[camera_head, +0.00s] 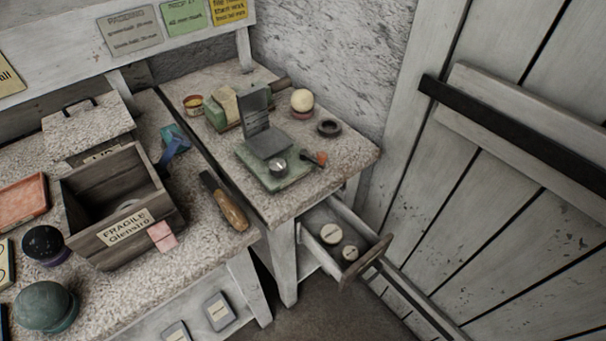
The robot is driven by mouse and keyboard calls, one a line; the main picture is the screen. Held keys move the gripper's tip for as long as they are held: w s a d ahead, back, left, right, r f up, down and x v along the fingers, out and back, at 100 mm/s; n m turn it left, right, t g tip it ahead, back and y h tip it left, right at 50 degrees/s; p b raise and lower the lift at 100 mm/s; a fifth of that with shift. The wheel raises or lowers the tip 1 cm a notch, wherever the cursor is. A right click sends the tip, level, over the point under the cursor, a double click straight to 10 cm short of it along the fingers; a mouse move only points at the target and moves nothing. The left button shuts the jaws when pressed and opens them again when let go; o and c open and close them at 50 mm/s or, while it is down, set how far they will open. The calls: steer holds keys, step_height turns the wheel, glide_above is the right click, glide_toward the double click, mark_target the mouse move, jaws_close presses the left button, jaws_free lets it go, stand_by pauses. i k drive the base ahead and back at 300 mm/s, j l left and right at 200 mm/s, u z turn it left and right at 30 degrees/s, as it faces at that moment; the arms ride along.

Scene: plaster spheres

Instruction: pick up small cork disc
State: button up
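Two round, pale beige discs lie in the open drawer under the right-hand table. The nearer one looks smaller and is probably the small cork disc (350,253); the larger disc (331,234) lies just behind it to the left. Both have a dark mark across the top. At this size I cannot confirm that they are cork. My gripper is not in view.
The drawer (372,263) is pulled out toward the plank door (520,190). Above it, the table (345,160) holds a green scale-like device (275,170), a ball (302,101) and a dark ring (329,128). A wooden crate (90,225) stands left.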

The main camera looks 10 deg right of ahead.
mark_target(350, 254)
steer(key=i+j+u, duration=0.25)
steer(key=i+j, duration=0.7)
steer(key=j, duration=0.15)
